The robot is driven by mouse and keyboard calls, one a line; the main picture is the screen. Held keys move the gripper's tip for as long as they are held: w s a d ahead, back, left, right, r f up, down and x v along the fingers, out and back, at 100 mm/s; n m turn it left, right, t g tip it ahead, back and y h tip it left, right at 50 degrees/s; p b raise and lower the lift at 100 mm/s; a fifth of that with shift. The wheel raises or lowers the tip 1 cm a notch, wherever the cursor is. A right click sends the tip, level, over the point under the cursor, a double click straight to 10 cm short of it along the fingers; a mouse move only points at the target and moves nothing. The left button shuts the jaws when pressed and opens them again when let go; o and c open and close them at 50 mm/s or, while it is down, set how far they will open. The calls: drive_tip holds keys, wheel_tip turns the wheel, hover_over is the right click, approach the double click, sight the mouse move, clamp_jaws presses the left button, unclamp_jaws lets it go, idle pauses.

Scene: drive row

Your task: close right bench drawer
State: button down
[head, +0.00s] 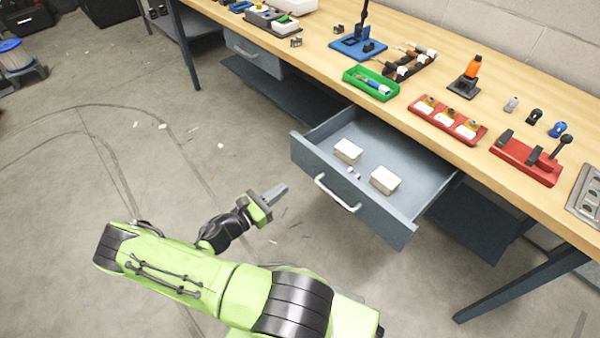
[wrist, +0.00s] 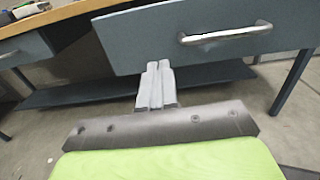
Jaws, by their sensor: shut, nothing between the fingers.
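The right bench drawer (head: 345,208) is pulled well out from under the bench in the head view. It is blue-grey with a light metal handle (head: 337,194) on its front. Two pale boxes (head: 366,165) and small bits lie inside it. In the wrist view the drawer front (wrist: 140,38) fills the top, with its handle (wrist: 225,35) at the upper right. My gripper (head: 277,191) is shut and empty, to the left of the drawer front and apart from it. In the wrist view its fingers (wrist: 157,85) point toward the drawer front's lower part, left of the handle.
The wooden bench top (head: 405,95) holds a green tray (head: 371,84), a red holder (head: 448,119) and other tools. Another drawer (head: 252,50), at the left, looks shut. A lower shelf (head: 290,95) runs beneath. The floor (head: 200,140) before the bench is mostly clear.

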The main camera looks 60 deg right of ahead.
sight(315, 166)
drive_tip(key=b+x, duration=0.1)
drive_tip(key=x, duration=0.9)
drive_tip(key=shift+s+f+b, duration=0.1)
drive_tip(key=shift+f+b, duration=0.05)
drive_tip(key=shift+b, duration=0.2)
drive_tip(key=shift+s+d, duration=0.1)
drive_tip(key=shift+d, duration=0.2)
